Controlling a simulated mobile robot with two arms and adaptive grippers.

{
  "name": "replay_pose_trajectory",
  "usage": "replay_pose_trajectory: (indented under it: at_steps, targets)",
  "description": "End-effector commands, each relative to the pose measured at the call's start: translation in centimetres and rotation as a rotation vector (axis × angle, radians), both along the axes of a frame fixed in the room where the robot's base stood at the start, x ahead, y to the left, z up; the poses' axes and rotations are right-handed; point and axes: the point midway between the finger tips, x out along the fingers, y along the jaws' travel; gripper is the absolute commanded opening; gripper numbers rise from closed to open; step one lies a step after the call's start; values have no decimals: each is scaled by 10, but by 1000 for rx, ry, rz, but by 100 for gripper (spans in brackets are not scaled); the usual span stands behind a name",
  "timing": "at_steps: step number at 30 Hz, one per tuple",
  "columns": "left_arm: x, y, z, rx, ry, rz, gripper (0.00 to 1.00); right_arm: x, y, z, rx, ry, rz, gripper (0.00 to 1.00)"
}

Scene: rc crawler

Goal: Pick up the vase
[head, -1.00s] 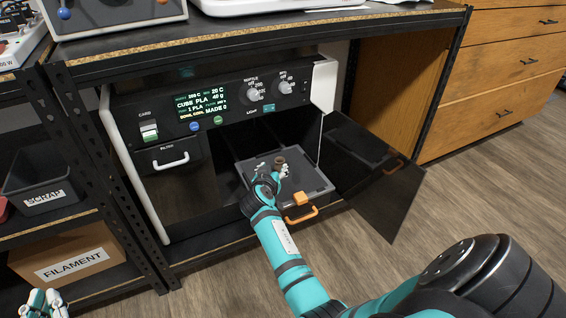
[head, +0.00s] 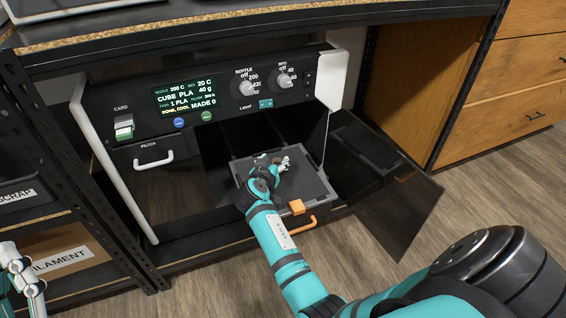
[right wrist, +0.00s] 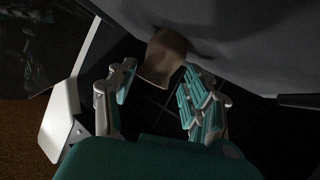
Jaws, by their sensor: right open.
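The small brown vase stands on the grey print plate (head: 306,186) inside the open printer; in the head view it is mostly hidden behind my right gripper (head: 274,163). In the right wrist view the vase (right wrist: 163,56) shows just beyond and between the fingertips, near the plate. My right gripper (right wrist: 158,88) is open, with its fingers apart on either side, and it does not visibly hold the vase. My left gripper (head: 22,274) shows only in part at the lower left edge; its jaws cannot be made out.
The printer's dark door (head: 395,200) hangs open on the right. An orange handle (head: 300,226) is at the front of the plate's tray. The printer's control panel (head: 215,95) is above, under the bench top. A filament box (head: 62,255) sits on the left shelf. Wood floor is free in front.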

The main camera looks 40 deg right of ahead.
Motion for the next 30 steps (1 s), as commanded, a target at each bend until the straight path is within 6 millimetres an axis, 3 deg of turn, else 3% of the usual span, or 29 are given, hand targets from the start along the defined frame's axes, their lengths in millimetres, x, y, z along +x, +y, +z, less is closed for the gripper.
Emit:
replay_pose_trajectory:
  at_steps: [9, 18, 30]
  targets:
    - [-4, 1, 4, -10, -31, -2, 0, 0, 2, -1, 1, 1, 0, 51]
    - [-4, 0, 4, -9, -30, -1, 0, 0, 2, -1, 1, 1, 0, 12]
    - [-3, 0, 4, -6, -19, -1, 0, 0, 1, 0, 0, 0, 0, 11]
